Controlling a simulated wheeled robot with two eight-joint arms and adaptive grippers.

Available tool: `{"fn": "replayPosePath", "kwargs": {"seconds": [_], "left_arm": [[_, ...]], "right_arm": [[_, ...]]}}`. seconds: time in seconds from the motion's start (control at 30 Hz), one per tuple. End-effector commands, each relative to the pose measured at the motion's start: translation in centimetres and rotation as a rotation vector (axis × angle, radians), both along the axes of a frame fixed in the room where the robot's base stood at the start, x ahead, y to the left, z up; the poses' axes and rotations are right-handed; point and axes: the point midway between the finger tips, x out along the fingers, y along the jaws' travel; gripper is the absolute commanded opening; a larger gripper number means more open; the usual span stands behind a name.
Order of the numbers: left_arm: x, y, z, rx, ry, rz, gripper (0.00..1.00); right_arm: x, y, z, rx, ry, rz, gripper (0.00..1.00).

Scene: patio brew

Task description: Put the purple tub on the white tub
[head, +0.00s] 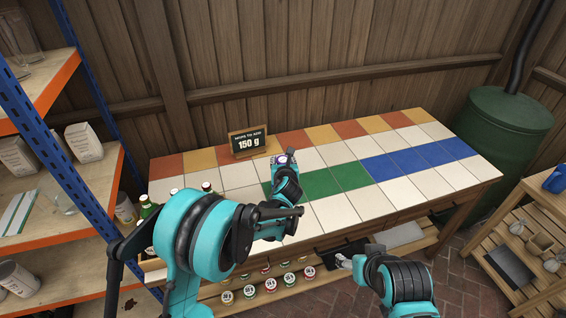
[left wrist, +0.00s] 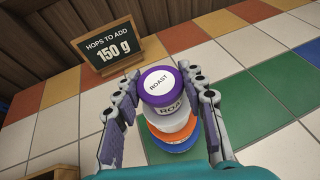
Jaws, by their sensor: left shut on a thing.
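The purple tub (left wrist: 158,82), with a purple rim and a white lid marked ROAST, is between the fingers of my left gripper (left wrist: 165,95). It also shows small in the head view (head: 284,158). My left gripper (head: 285,167) is shut on it above the tiled counter. The white tub (left wrist: 172,122) shows directly below it in the left wrist view, mostly covered. Under that show an orange tub (left wrist: 178,135) and a blue tub (left wrist: 180,148), as a stack. I cannot tell whether purple and white touch. My right gripper (head: 346,262) is low in front of the counter; its fingers are unclear.
A small sign (head: 248,142) reading 150 g stands at the counter's back. Green-capped bottles (head: 146,203) stand at the left end. Several tubs (head: 268,285) line the lower shelf. A blue-framed rack stands left, a green barrel (head: 505,125) right. The counter's right half is clear.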

Motion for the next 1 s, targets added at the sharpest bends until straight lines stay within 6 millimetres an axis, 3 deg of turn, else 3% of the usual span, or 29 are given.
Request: {"fn": "replayPosePath", "kwargs": {"seconds": [0.17, 0.2, 0.27, 0.67, 1.0], "left_arm": [[0.0, 0.0, -0.4, 0.000, 0.000, 0.000, 0.12], [0.0, 0.0, -0.4, 0.000, 0.000, 0.000, 0.46], [0.0, 0.0, -0.3, 0.000, 0.000, 0.000, 0.61], [-0.1, 0.0, 0.3, 0.000, 0.000, 0.000, 0.61], [-6.5, -0.4, 3.0, 0.000, 0.000, -0.003, 0.61]], "right_arm": [[0.0, 0.0, -0.3, 0.000, 0.000, 0.000, 0.62], [0.0, 0.0, -0.3, 0.000, 0.000, 0.000, 0.62], [0.0, 0.0, -0.3, 0.000, 0.000, 0.000, 0.62], [0.0, 0.0, 0.3, 0.000, 0.000, 0.000, 0.62], [0.0, 0.0, 2.2, 0.000, 0.000, 0.000, 0.62]]}}
